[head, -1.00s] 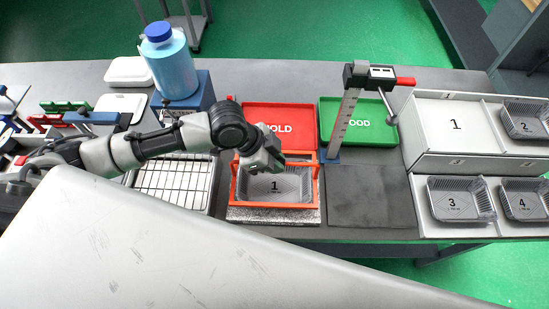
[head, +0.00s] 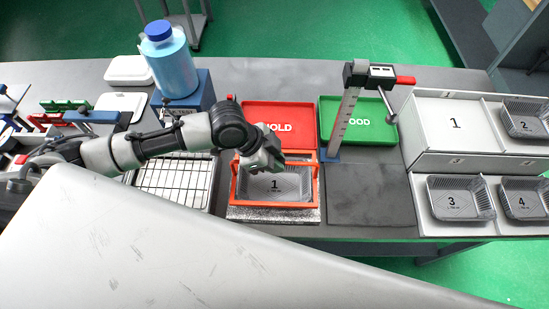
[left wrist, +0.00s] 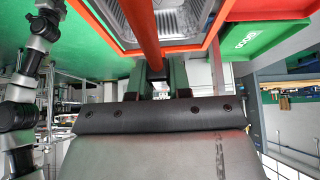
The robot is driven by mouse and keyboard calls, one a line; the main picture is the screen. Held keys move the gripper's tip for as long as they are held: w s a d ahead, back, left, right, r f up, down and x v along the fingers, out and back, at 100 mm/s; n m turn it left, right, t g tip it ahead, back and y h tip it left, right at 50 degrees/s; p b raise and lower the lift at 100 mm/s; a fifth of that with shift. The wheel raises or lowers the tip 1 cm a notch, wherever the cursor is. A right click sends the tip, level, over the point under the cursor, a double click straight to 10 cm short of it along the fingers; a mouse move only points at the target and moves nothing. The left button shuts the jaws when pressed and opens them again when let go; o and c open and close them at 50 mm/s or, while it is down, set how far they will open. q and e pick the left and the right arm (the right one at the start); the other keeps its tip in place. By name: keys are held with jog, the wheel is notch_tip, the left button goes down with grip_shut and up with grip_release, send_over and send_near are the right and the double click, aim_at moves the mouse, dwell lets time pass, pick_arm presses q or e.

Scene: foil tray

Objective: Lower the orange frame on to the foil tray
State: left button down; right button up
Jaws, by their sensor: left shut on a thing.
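The orange frame (head: 275,204) surrounds the clear, ribbed foil tray (head: 292,186) marked 1, on the speckled block at the middle of the bench. My left gripper (head: 272,164) is over the back part of the frame and shut on its bar. In the left wrist view the orange frame's bar (left wrist: 145,35) runs up from between the fingers (left wrist: 160,75), with the tray (left wrist: 172,14) behind it. I cannot tell whether the frame touches the tray rim. The gripper hides part of the frame and tray. My right gripper is not in view.
A red HOLD tray (head: 262,114) and a green GOOD tray (head: 356,132) lie behind. A post with a red-ended head (head: 370,76) stands close right. A dark mat (head: 370,196) is clear. A wire rack (head: 172,184) lies left; a white divided box (head: 428,158) stands right.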

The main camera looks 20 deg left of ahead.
pick_arm(q)
jog(key=shift+f, duration=0.45)
jog(key=shift+f+b, duration=0.75)
jog(key=shift+f, duration=0.35)
dwell(0.5)
jog(key=shift+f+b, duration=0.6)
jog(key=shift+f, duration=0.6)
dwell(0.4)
jog(key=c, duration=1)
grip_release()
jog(key=shift+o, duration=0.2)
jog(key=b+v, duration=0.1)
jog(key=v, duration=0.8)
jog(key=shift+a+r+b, duration=0.2)
jog(key=shift+b, duration=0.2)
jog(key=shift+s+a+r, duration=0.2)
jog(key=shift+a+r, duration=0.05)
jog(key=shift+r, duration=0.35)
